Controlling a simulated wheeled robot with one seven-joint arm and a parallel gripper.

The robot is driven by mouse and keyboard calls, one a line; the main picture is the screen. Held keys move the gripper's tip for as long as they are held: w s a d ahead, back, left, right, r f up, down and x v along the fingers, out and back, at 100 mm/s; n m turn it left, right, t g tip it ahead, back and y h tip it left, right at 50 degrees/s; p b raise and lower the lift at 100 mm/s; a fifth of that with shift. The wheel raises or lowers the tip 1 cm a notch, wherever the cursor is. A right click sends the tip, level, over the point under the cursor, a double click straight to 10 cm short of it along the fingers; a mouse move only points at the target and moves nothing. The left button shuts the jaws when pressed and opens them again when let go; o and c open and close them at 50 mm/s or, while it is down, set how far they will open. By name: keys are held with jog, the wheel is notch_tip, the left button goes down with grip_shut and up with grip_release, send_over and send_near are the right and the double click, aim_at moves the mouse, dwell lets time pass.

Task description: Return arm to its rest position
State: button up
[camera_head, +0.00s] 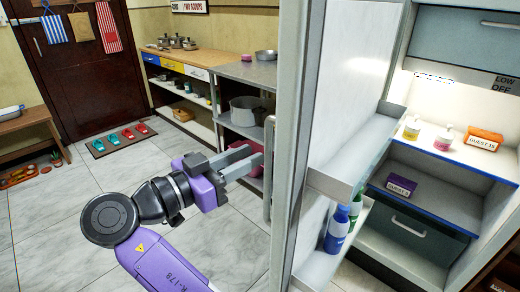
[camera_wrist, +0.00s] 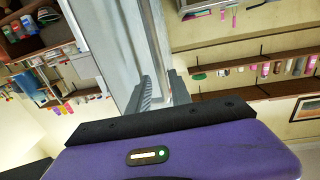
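My gripper (camera_head: 255,154) is in the middle of the head view, at the end of my purple arm, which reaches out over the tiled floor. Its two grey fingers are apart with no object seen between them. In the wrist view the fingers (camera_wrist: 160,76) also stand apart. A vertical bar handle (camera_head: 268,168) on a tall pale door (camera_head: 290,150) is just right of the fingertips in the head view. I cannot tell from these frames how far the fingertips are from the handle.
Right of the door are shelves with blue-and-green bottles (camera_head: 337,228), cups (camera_head: 412,128), an orange box (camera_head: 483,139) and a purple box (camera_head: 401,185). A counter with pots (camera_head: 248,110) stands behind. Open tiled floor (camera_head: 60,220) lies to the left.

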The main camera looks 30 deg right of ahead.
jog(key=shift+v, duration=0.8)
